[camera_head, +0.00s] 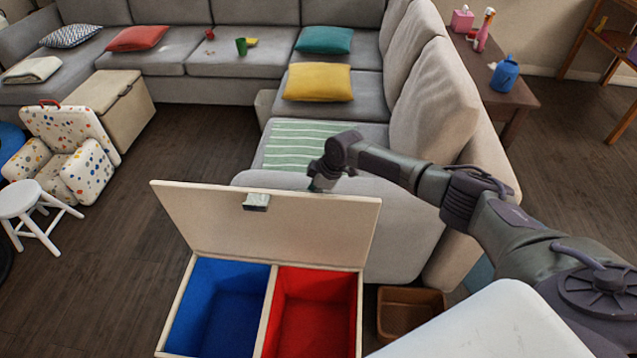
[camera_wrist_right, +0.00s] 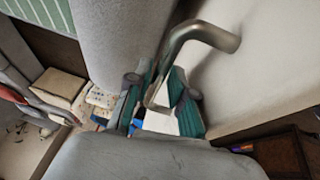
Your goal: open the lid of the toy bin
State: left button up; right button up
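The toy bin (camera_head: 268,310) is at the bottom centre of the head view, with a blue compartment on the left and a red one on the right. Its beige lid (camera_head: 300,228) stands raised along the far side, so both compartments lie open and look empty. A small metal piece (camera_head: 256,201) sits near the lid's upper edge. My right gripper (camera_head: 325,180) is at the lid's top edge, partly hidden behind it. In the right wrist view its fingers (camera_wrist_right: 158,108) are apart, with a bent metal handle (camera_wrist_right: 205,36) reaching between them; I cannot tell whether they touch it. My left gripper is out of view.
A grey sofa (camera_head: 385,212) stands close behind the lid. A brown basket (camera_head: 408,310) is just right of the bin.

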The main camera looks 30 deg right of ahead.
jog(key=v, duration=1.1)
